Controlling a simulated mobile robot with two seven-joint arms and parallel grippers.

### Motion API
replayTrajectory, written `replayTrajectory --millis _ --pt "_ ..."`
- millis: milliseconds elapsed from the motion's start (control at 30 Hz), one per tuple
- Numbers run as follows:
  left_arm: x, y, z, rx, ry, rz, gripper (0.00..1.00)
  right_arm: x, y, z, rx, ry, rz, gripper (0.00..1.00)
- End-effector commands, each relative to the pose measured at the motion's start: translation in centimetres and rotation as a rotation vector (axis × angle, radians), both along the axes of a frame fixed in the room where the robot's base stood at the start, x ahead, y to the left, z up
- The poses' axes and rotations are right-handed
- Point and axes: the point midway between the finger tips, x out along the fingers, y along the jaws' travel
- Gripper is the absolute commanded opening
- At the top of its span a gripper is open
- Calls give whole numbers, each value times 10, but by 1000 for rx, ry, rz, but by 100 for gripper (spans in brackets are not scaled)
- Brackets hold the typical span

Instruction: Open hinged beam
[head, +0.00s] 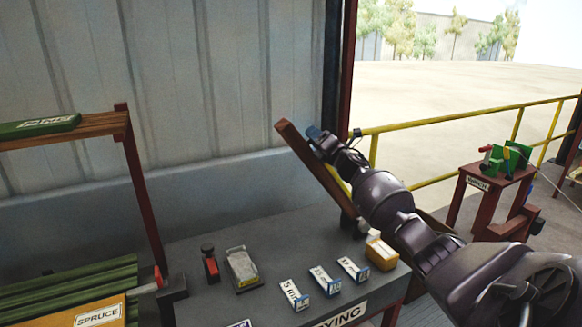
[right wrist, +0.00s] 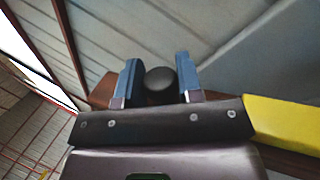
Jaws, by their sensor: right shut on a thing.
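The hinged beam (head: 312,165) is a brown wooden bar. In the head view it stands tilted up above the right part of the grey table, its upper end to the left and its lower end near the table's back right. My right gripper (head: 316,132) is at the beam's upper end. In the right wrist view, its blue fingers (right wrist: 158,72) stand either side of a round black knob (right wrist: 160,79) and are shut on it. Part of the brown beam (right wrist: 102,92) shows behind the fingers. My left gripper is not in view.
The grey table (head: 225,230) holds several small labelled boxes, a yellow box (head: 381,254), a grey device (head: 242,267) and a red-black item (head: 209,263). A yellow railing (head: 450,117) runs behind my arm. A red-brown stand (head: 490,195) is at right, a rack (head: 140,190) at left.

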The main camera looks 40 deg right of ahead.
Motion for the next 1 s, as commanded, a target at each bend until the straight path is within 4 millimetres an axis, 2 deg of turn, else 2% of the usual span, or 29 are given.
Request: replayTrajectory --millis 33,200,400,700,1000 --pt "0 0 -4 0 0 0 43 -5 -20 13 36 -16 -5 0" --pt "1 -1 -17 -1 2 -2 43 -17 -72 33 177 -48 -4 0" --pt "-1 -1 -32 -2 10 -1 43 -27 -115 44 287 -73 -3 0" --pt "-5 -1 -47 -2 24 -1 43 -36 -152 50 383 -95 0 0" --pt "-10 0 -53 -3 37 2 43 -39 -162 52 411 -100 1 0"
